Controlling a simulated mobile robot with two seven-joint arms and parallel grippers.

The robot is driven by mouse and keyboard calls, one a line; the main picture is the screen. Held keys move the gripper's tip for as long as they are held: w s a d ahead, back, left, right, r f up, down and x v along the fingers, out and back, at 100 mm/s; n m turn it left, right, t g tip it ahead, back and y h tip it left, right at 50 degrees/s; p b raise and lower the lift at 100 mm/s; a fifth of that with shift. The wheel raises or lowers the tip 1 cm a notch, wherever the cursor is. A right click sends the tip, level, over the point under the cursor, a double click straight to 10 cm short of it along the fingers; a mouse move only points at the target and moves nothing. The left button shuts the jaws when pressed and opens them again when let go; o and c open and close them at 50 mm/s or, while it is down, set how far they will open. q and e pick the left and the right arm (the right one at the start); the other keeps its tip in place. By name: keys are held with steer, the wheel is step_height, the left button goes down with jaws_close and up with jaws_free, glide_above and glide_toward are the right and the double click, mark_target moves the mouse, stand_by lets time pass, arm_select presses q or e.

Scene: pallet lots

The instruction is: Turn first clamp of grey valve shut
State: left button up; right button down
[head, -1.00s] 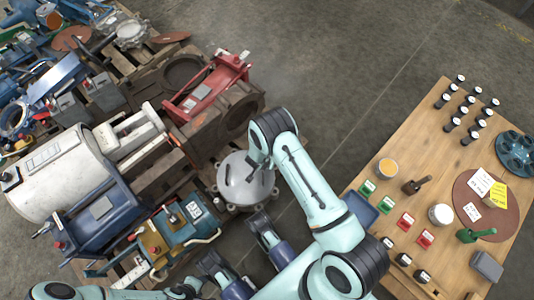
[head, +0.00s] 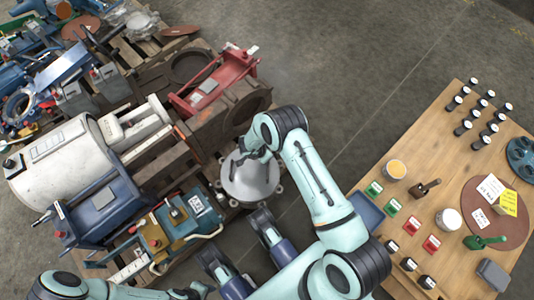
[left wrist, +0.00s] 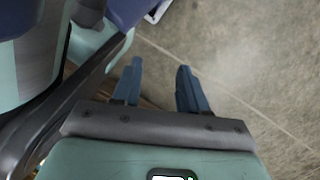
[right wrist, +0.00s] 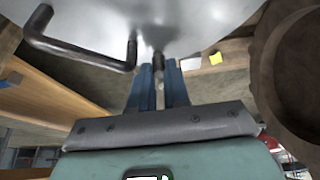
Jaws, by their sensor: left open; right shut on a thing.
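The grey valve (head: 252,182) is a round, silvery body with lugs around its rim, at the pallet's near right corner in the head view. Its smooth underside or side (right wrist: 95,15) fills the top of the right wrist view, with a bent dark bar handle (right wrist: 78,52) on it. My right gripper (right wrist: 158,75) is shut on a small metal clamp part (right wrist: 158,64) at the valve; the fingers hide most of it. The turn of the clamp cannot be read. My left gripper (left wrist: 158,75) is open and empty, above bare floor; its fingers are not clear in the head view.
A pallet to the left holds a white cylinder (head: 62,165), a red frame (head: 215,82), a blue unit (head: 100,205) and a yellow-blue unit (head: 172,228). A wooden table (head: 440,190) with jars and bottles stands right. The floor between is clear.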

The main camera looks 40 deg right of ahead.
steer(key=shift+w, duration=0.1)
steer(key=c, duration=1.1)
jaws_free()
arm_select(q)
steer(key=w+d+r+t+p, duration=0.1)
steer(key=w+r+t+p, duration=0.2)
steer(key=w, duration=0.5)
step_height(320, 180, up, 2)
steer(key=shift+w+r+m+p, duration=0.2)
steer(key=shift+w+m+p, duration=0.1)
steer(key=shift+p, duration=0.4)
arm_select(e)
steer(key=v, duration=1.3)
steer(key=shift+r, duration=0.25)
